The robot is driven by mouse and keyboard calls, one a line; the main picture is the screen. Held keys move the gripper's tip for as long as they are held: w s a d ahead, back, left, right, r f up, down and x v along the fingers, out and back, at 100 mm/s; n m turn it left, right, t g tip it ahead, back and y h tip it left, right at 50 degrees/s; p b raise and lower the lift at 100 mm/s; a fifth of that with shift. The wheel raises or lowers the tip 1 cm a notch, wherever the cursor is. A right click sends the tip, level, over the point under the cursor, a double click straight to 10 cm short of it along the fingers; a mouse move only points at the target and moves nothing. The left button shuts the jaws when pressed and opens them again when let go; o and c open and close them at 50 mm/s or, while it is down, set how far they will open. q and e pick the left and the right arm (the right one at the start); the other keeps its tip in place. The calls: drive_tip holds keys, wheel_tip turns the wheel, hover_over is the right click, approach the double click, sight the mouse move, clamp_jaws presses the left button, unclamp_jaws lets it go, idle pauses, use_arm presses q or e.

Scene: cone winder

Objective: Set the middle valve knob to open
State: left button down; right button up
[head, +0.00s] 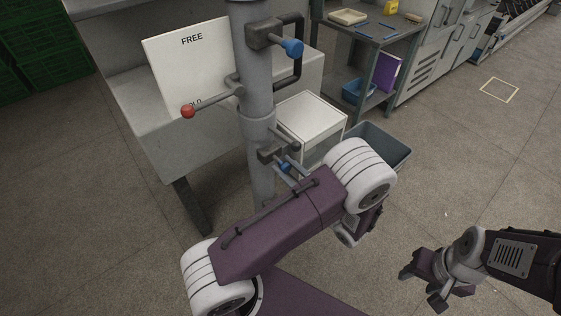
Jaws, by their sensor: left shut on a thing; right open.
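A grey vertical pipe (256,90) carries handles at several heights. A blue knob (293,48) sits on the upper valve, right of the pipe. Below it, a red ball (188,111) ends a grey lever pointing left. Lower down, a blue handle (285,167) shows at another valve body (271,152), just above my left forearm. My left arm crosses in front of the lower pipe. Its wrist is partly seen below the elbow, but the fingers are hidden, so I cannot see what they touch. My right gripper (424,283) is open and empty at lower right, far from the pipe.
A white board (185,65) marked FREE stands on a grey machine behind the pipe. A white-topped box (310,112) and a grey bin (386,146) stand right of the pipe. A workbench (371,32) is further back. The floor at right is clear.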

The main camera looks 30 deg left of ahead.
use_arm(q)
drive_tip(key=shift+v, duration=0.95)
drive_tip(key=shift+a+f, duration=0.1)
drive_tip(key=c, duration=1.1)
unclamp_jaws()
drive_tip(key=shift+o, duration=0.2)
drive_tip(key=shift+d, duration=0.2)
drive_tip(key=v, duration=0.9)
drive_tip(key=shift+p, duration=0.35)
drive_tip(key=shift+s, duration=0.1)
